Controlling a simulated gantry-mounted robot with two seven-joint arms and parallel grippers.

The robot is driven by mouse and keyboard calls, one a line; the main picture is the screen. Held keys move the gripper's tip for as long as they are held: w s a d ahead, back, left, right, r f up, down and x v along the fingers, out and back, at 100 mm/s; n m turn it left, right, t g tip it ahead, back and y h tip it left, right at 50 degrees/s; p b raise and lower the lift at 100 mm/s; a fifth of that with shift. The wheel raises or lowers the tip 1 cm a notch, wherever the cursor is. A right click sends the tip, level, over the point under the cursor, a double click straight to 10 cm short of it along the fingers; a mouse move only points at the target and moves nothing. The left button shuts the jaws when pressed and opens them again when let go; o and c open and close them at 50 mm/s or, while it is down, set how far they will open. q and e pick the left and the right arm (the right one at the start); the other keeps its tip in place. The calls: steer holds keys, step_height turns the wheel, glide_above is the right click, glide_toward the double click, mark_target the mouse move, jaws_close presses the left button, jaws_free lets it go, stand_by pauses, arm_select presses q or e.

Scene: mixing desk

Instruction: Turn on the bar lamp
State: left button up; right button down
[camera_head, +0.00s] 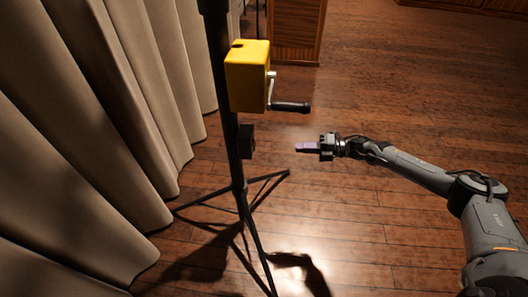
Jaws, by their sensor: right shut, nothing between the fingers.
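A black stand (231,160) rises left of centre on splayed tripod legs. A yellow box (248,75) with a crank handle (290,107) is fixed to it. A small black box (246,140) sits on the pole below the yellow box. I cannot tell whether it is a switch. No lamp head shows in this view. My right gripper (298,148) comes in from the right, shut and empty, its fingers pointing left toward the small black box with a gap between them. My left gripper is not in view.
Beige curtains (95,110) hang along the left side. A wooden cabinet (296,30) stands at the back. The wooden floor (400,90) is open to the right. A bright patch of light (290,250) and shadows lie on the floor at the bottom.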

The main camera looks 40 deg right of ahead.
steer(key=shift+w, duration=0.1)
stand_by(0.3)
steer(key=b, duration=0.5)
glide_toward(254, 144)
steer(key=w+a+f, duration=0.3)
steer(key=w, duration=0.1)
steer(key=shift+b+x, duration=0.3)
steer(key=shift+x, duration=0.5)
steer(key=shift+f, duration=0.1)
steer(key=shift+a+b, duration=0.15)
steer(key=shift+b, duration=0.2)
